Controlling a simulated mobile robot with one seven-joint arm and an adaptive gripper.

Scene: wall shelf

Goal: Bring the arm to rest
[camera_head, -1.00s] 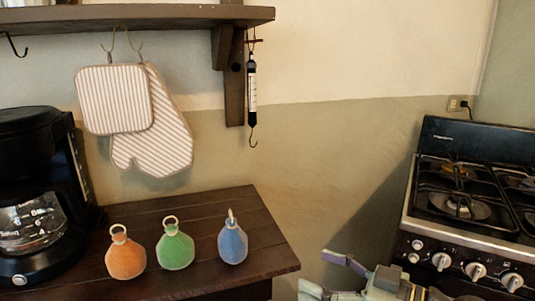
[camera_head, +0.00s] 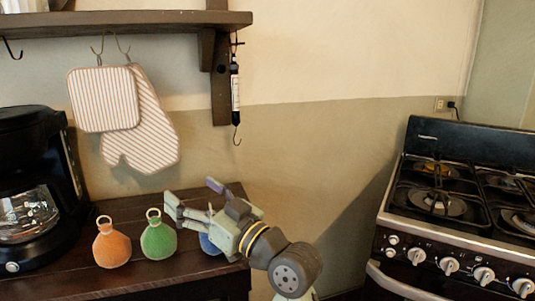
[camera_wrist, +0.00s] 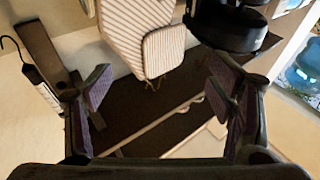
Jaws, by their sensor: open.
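My gripper (camera_head: 192,194) is in the head view above the right part of the dark wooden table, its fingers pointing left and spread apart with nothing between them. In the wrist view the two fingers (camera_wrist: 156,88) stand wide apart and empty. An orange pouch (camera_head: 112,247) and a green pouch (camera_head: 158,240) with ring tops stand upright on the table. A blue pouch (camera_head: 208,246) is mostly hidden behind my gripper; I cannot tell whether they touch.
A striped mitt (camera_head: 152,130) and pot holder (camera_head: 103,100) hang below a wall shelf (camera_head: 130,20). A hanging scale (camera_head: 236,90) is right of them. A coffee maker (camera_head: 35,160) stands left on the table (camera_head: 165,280). A stove (camera_head: 450,200) is right. The wall between is clear.

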